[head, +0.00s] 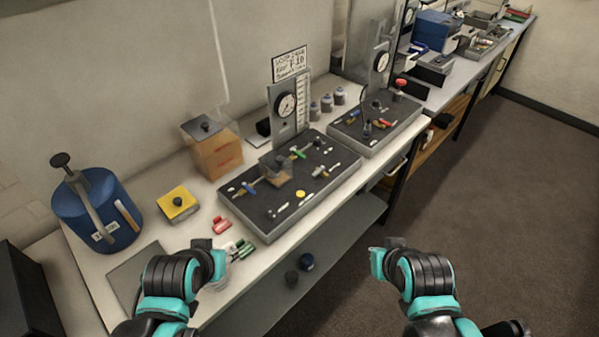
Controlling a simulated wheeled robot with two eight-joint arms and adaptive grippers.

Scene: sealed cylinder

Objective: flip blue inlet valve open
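A small valve with a blue handle (248,188) sits near the left end of a dark-topped grey panel (262,212) on the bench. The handle's exact angle is too small to tell. A green-handled valve (298,152) and a yellow disc (300,193) are on the same panel, with a clear box-like cover (277,177) just right of the blue handle. My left gripper (207,248) is over the bench's front edge, below and left of the panel, apart from the valve. My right gripper (381,258) is over the floor, right of the panel. Neither gripper's opening shows clearly.
A gauge (287,105) stands at the panel's back. A blue canister (97,211), a yellow block (177,204), an orange-brown box (212,150), a red item (221,225) and green markers (240,248) are on the bench. A second panel (373,140) is farther right.

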